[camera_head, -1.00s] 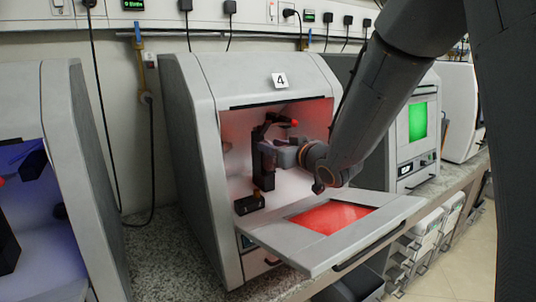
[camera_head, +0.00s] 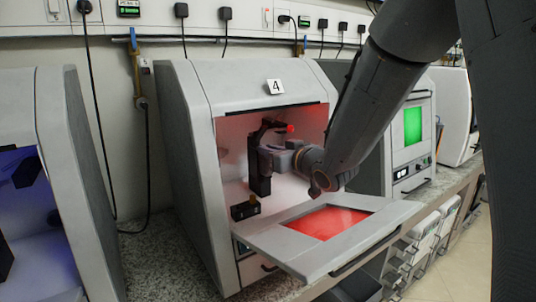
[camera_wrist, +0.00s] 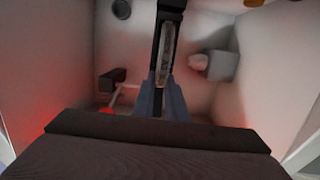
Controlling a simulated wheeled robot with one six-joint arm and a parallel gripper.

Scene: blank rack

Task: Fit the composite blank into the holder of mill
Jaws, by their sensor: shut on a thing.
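The mill (camera_head: 205,120) marked 4 has its front door (camera_head: 380,222) folded down, and its red-lit chamber is open. A black upright holder (camera_head: 260,178) stands inside, with a curved arm and red tip above it. My gripper (camera_head: 268,158) reaches into the chamber at the holder. In the wrist view my gripper (camera_wrist: 164,92) has its blue-grey fingers close together at a black part with a grey strip (camera_wrist: 167,50) in it. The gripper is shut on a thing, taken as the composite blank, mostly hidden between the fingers. I cannot tell whether it is seated in the holder.
A black block with a brass knob (camera_head: 244,210) sits at the chamber's front left. The chamber walls are close on both sides. A grey box-like fitting (camera_wrist: 218,66) shows right of the fingers. Another mill with a green window (camera_head: 412,124) stands to the right, a blue-lit one at left.

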